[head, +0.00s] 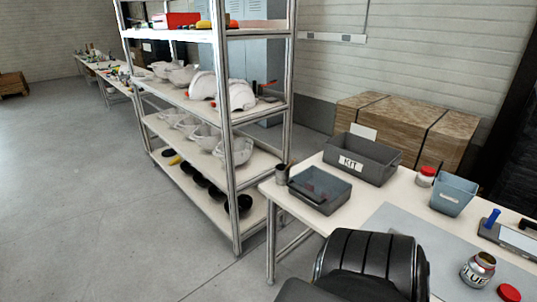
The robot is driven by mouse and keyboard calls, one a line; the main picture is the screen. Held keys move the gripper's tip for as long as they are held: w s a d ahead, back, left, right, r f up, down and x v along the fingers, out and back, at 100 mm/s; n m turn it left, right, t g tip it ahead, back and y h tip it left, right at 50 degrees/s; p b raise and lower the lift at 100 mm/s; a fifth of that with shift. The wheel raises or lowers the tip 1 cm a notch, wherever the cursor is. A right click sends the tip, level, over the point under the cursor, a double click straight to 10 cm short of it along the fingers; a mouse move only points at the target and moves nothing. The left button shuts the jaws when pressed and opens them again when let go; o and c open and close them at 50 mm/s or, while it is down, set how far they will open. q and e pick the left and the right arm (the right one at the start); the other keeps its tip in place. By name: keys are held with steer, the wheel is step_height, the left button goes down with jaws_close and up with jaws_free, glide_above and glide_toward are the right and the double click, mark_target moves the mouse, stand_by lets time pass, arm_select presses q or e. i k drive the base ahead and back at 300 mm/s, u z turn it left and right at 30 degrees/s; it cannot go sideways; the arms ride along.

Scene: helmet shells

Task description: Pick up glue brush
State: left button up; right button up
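No glue brush can be made out for certain. An open glass jar labelled GLUE (478,271) stands on the workbench at the lower right, with a red lid (509,293) lying beside it. A blue-handled tool (491,219) stands at the right on a grey plate; I cannot tell what it is. A small dark cup (281,174) at the bench's left corner has something thin sticking up from it. Neither of my grippers is in view.
On the workbench (395,203) are a grey KIT bin (361,160), a shallow grey tray (320,189), a blue-grey bin (453,194) and a red-lidded jar (425,177). A black ribbed shape, possibly a chair (365,262), blocks the front. A helmet shelf (233,155) stands left; floor beyond is open.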

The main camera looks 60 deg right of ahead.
mark_target(293, 160)
steer(key=z, duration=0.35)
steer(key=i, duration=1.05)
steer(key=z, duration=1.45)
steer(key=i, duration=0.65)
steer(key=z, duration=0.7)
